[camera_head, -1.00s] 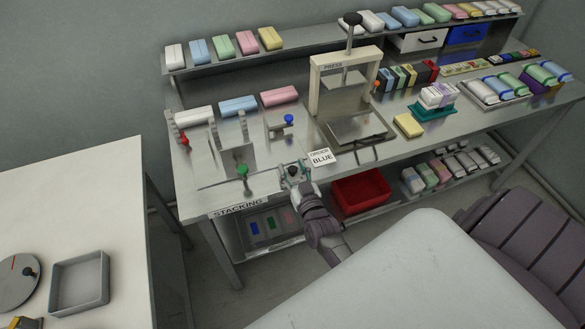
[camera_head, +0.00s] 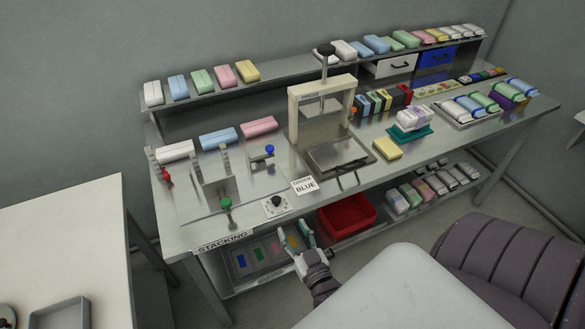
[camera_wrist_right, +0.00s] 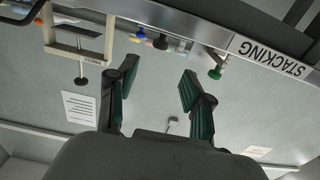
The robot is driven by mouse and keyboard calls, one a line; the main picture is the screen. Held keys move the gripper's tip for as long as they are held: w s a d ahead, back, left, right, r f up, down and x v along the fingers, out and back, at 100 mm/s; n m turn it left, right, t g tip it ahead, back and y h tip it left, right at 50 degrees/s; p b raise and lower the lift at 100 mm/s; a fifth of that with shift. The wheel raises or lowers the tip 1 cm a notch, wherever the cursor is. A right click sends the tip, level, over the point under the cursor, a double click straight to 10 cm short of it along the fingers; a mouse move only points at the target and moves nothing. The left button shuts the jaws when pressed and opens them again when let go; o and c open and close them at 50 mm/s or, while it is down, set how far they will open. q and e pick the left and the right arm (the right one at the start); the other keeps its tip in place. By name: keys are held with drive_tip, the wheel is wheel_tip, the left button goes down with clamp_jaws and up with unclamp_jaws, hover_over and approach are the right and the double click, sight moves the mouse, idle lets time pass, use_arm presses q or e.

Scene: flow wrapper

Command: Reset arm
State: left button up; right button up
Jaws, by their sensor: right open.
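My right gripper (camera_head: 294,240) is open and empty in the head view. It stands in front of the workbench (camera_head: 270,213), near its front edge and to the right of the STACKING label (camera_head: 222,242). A white plate with a black knob (camera_head: 276,203) lies on the bench just behind it, apart from the fingers. In the right wrist view the two fingers (camera_wrist_right: 155,100) are spread with nothing between them. The wall and part of the bench edge show beyond them, upside down. My left gripper is not in view.
Levers with red, green and blue knobs are at the left. A red bin (camera_head: 347,215) sits on the lower shelf close to the gripper. A white table (camera_head: 65,250) is at the left.

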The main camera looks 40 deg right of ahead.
drive_tip(key=s+a+f+n+g+y, duration=0.1)
drive_tip(key=s+a+f+g+y, duration=0.2)
drive_tip(key=f, duration=0.6)
drive_tip(key=s+a+f+n+g, duration=0.15)
drive_tip(key=s+f, duration=0.25)
drive_tip(key=f, duration=0.4)
drive_tip(key=s+a+f+n+g+y, duration=0.15)
drive_tip(key=s+a+f+g, duration=0.25)
drive_tip(key=f, duration=0.5)
drive_tip(key=s+f+g, duration=0.2)
drive_tip(key=s+f, duration=0.2)
drive_tip(key=s, duration=0.3)
drive_tip(key=s+d+f+g, duration=0.1)
drive_tip(key=s+f+g, duration=0.2)
drive_tip(key=s, duration=0.4)
drive_tip(key=s+d+f+n+g, duration=0.1)
drive_tip(key=s+f+g, duration=0.2)
drive_tip(key=s+f, duration=0.2)
drive_tip(key=s, duration=0.3)
drive_tip(key=shift+d+f, duration=0.25)
drive_tip(key=shift+f, duration=0.1)
drive_tip(key=shift+s, duration=0.1)
